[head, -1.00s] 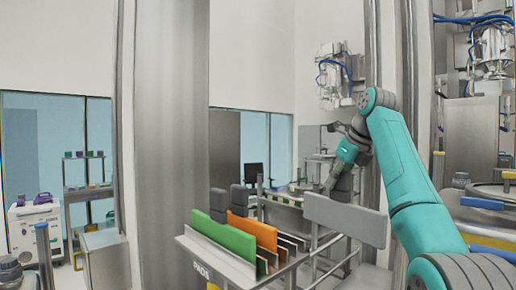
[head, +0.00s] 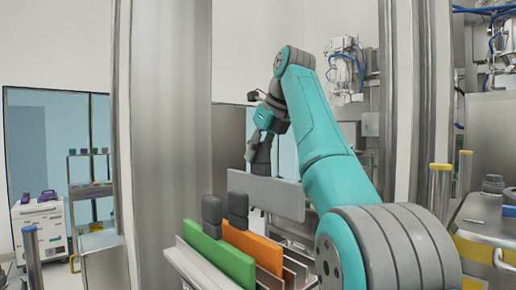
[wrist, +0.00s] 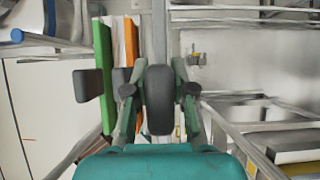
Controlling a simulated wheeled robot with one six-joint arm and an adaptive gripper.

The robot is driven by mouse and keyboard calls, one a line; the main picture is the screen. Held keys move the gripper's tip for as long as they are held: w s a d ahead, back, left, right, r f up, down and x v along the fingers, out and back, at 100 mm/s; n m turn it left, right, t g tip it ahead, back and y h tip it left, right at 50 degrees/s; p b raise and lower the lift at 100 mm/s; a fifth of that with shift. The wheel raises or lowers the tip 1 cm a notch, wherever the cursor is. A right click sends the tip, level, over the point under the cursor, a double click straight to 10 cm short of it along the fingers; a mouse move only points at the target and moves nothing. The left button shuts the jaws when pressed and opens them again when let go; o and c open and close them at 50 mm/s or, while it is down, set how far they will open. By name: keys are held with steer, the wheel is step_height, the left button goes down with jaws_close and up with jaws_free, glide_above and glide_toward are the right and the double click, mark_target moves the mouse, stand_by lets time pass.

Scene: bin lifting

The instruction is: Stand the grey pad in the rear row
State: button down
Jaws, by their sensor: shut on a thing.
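My gripper (head: 261,152) is shut on the dark handle of the grey pad (head: 266,192). The pad hangs upright with its broad face towards the head camera, above and behind the orange pad. In the wrist view the dark handle (wrist: 160,105) sits between my fingers. The green pad (head: 218,252) and the orange pad (head: 252,246) stand upright in the rack (head: 188,268), the green one nearer. Both have dark handles. The grey pad's lower edge looks clear of the rack; its exact row below is hard to tell.
Metal dividers (head: 292,270) show right of the orange pad, partly hidden by my arm. In the wrist view the green pad (wrist: 103,60) and orange pad (wrist: 130,45) lie left of my gripper. A tall metal column (head: 160,120) stands behind the rack's left side.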

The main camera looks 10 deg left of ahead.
mark_target(258, 196)
steer(key=shift+f, duration=3.4)
steer(key=shift+s+d+f, duration=0.1)
steer(key=shift+f, duration=2.1)
steer(key=c, duration=0.9)
jaws_free()
step_height(258, 196, up, 10)
